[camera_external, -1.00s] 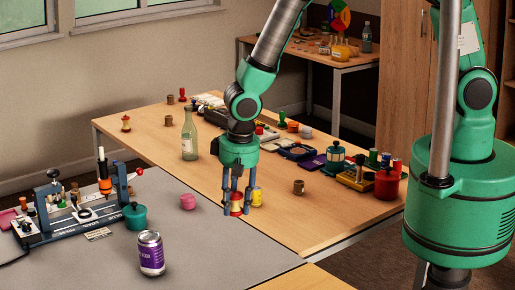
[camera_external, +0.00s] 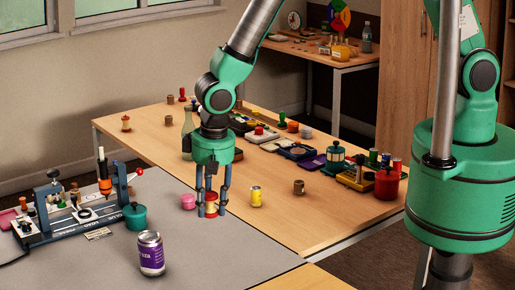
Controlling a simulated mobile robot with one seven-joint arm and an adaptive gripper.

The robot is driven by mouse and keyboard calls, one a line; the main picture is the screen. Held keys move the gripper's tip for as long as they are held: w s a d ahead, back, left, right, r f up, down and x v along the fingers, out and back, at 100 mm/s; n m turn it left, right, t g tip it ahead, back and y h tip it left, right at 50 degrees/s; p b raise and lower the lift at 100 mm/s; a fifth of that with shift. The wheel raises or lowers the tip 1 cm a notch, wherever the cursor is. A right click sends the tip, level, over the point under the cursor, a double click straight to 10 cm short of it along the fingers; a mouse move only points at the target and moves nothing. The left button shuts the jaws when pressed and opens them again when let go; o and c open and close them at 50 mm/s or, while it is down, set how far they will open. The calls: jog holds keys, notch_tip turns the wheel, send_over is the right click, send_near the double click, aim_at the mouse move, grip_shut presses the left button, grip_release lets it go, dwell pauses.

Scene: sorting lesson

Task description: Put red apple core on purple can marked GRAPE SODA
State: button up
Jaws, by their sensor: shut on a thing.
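The purple can (camera_external: 151,254) stands upright on the grey mat at the front, with white lettering on its side. My gripper (camera_external: 211,205) points down above the right part of the mat, to the right of the can and farther back. It is shut on the red apple core (camera_external: 211,209), which has red ends and a pale middle. The core is upright between the fingers, apart from the can. Whether its lower end clears the mat is hard to tell.
A teal pot (camera_external: 135,216) stands behind the purple can. A glass bottle (camera_external: 187,141) is partly hidden by my arm. The front of the grey mat (camera_external: 215,265) is clear.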

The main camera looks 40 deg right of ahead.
send_over(149, 234)
jog(key=shift+s+d+f+p, duration=0.35)
jog(key=shift+s+f, duration=0.1)
jog(key=shift+f, duration=0.25)
jog(key=shift+a, duration=0.15)
jog(key=shift+w+a, duration=0.2)
jog(key=shift+a, duration=0.05)
jog(key=shift+f, duration=1.8)
jog(key=shift+f, duration=0.1)
jog(key=o, duration=1.1)
notch_tip(149, 234, up, 12)
jog(key=s, duration=0.1)
